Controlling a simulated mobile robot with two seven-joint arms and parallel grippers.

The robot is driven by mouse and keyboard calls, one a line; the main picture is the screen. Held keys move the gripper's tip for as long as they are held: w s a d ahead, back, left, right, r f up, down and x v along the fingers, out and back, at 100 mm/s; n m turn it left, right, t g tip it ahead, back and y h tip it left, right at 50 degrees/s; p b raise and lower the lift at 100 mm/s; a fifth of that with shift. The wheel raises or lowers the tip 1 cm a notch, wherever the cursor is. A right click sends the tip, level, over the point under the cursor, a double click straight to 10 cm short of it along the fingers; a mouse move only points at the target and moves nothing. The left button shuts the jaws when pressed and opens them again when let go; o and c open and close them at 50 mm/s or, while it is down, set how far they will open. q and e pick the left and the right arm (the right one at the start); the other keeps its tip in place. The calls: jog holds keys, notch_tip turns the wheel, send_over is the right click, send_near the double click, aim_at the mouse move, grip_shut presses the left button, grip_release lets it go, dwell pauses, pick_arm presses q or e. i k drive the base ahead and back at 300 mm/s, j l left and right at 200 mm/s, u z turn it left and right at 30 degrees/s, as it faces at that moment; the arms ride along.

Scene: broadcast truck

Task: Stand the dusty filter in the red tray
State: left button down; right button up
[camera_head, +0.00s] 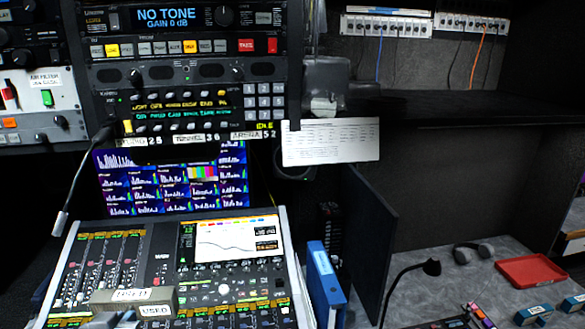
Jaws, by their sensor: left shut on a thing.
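The dusty filter (165,294) is a flat grey-brown block with white "USED" labels. It is at the bottom left, in front of the mixing console's lower part, and hides some of its controls. My left gripper (113,321) shows only partly at the bottom edge, by the filter's lower left, and is shut on it. I cannot tell how far the filter is above the console. The red tray (531,271) lies on the grey desk at the far right, well away from the filter, and looks empty. My right gripper is not in view.
The mixing console (205,245) fills the lower left, under equipment racks. A blue binder (325,283), a dark upright panel (368,235) and a gooseneck microphone (432,267) stand between it and the tray. Headphones (473,253) and small teal boxes (534,314) lie near the tray.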

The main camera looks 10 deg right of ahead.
aim_at(539, 271)
jog(key=l, duration=2.45)
jog(key=l+u, duration=0.15)
jog(key=l, duration=4.75)
